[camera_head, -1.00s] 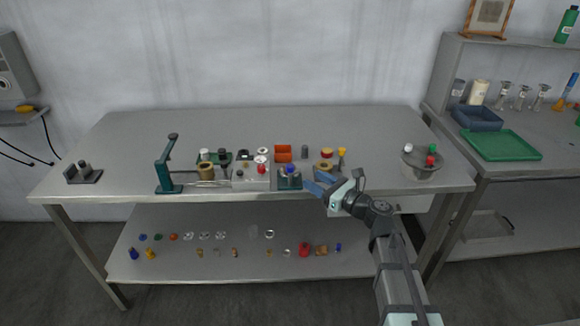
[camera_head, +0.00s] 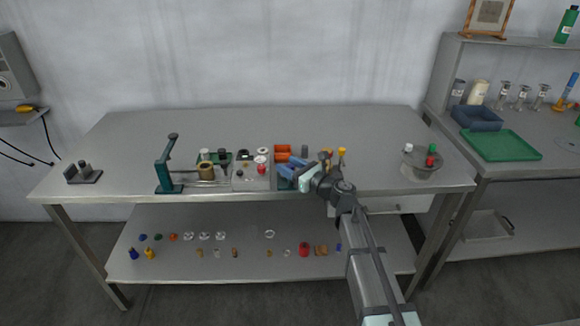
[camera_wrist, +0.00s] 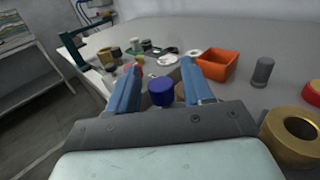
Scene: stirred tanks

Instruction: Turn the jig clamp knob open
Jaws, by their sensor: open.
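The blue round jig clamp knob (camera_wrist: 162,91) shows in the wrist view between the two blue fingers of my gripper (camera_wrist: 158,66). The fingers stand apart with space on both sides of the knob, so my gripper is open. In the head view my gripper (camera_head: 284,167) is over the front edge area of the table, reaching left across the jig. There the knob and most of the jig are hidden behind the fingers. I cannot tell how the knob is turned.
An orange open bin (camera_wrist: 214,64), a grey cylinder (camera_wrist: 262,71) and a brass ring (camera_wrist: 292,135) stand close by. The green lever press (camera_head: 168,170) is further left. A grey bowl (camera_head: 421,168) is at the right. The table's back is clear.

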